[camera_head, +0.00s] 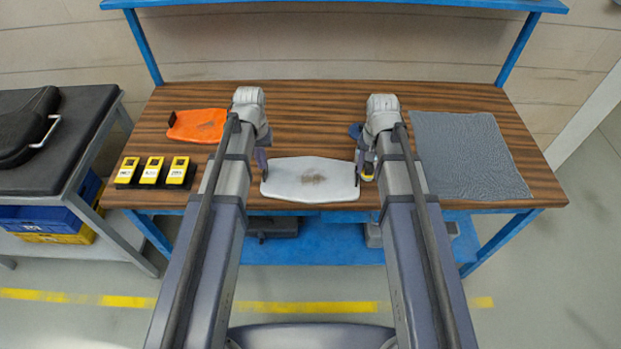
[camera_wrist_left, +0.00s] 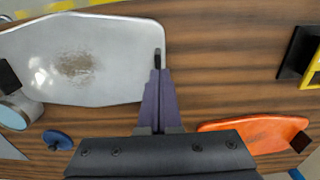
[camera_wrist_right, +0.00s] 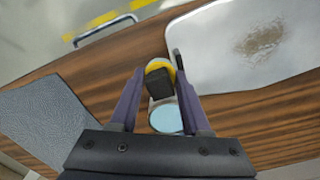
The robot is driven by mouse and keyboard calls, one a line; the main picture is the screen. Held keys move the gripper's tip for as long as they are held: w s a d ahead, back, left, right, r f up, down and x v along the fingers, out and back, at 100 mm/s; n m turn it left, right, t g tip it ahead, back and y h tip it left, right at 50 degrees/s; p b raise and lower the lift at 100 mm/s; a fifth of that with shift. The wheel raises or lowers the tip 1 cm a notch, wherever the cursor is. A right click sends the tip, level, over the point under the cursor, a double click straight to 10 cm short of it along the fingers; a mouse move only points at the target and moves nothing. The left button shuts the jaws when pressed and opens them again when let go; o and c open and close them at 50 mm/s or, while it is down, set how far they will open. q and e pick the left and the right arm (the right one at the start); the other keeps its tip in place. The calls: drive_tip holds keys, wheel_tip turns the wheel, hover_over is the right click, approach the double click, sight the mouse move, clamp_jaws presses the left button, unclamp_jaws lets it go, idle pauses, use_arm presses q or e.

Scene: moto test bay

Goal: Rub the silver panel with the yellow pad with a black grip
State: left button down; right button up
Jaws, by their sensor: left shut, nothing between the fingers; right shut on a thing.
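The silver panel (camera_head: 290,190) lies flat near the table's front edge, with a brown smudge at its middle. It also shows in the left wrist view (camera_wrist_left: 110,40) and the right wrist view (camera_wrist_right: 215,75). My right gripper (camera_head: 363,165) is shut on the black grip (camera_wrist_right: 159,86) of the yellow pad (camera_wrist_right: 158,65), just beside the panel's right end in the head view. I cannot tell whether the pad touches the table. My left gripper (camera_head: 263,165) is shut and empty at the panel's left end, its fingertips (camera_wrist_left: 158,72) close to a small black piece there.
A round tin with a pale blue top (camera_wrist_right: 166,118) stands near the pad. A blue disc (camera_wrist_left: 57,140) lies behind the panel. An orange panel (camera_head: 198,125), several yellow devices (camera_head: 152,170) and a grey mat (camera_head: 470,155) lie around.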

use_arm(q)
drive_tip(key=shift+f+b, duration=0.65)
use_arm(e)
drive_tip(key=shift+f, duration=0.65)
use_arm(q)
drive_tip(key=shift+r, duration=0.1)
use_arm(e)
drive_tip(key=shift+r, duration=0.1)
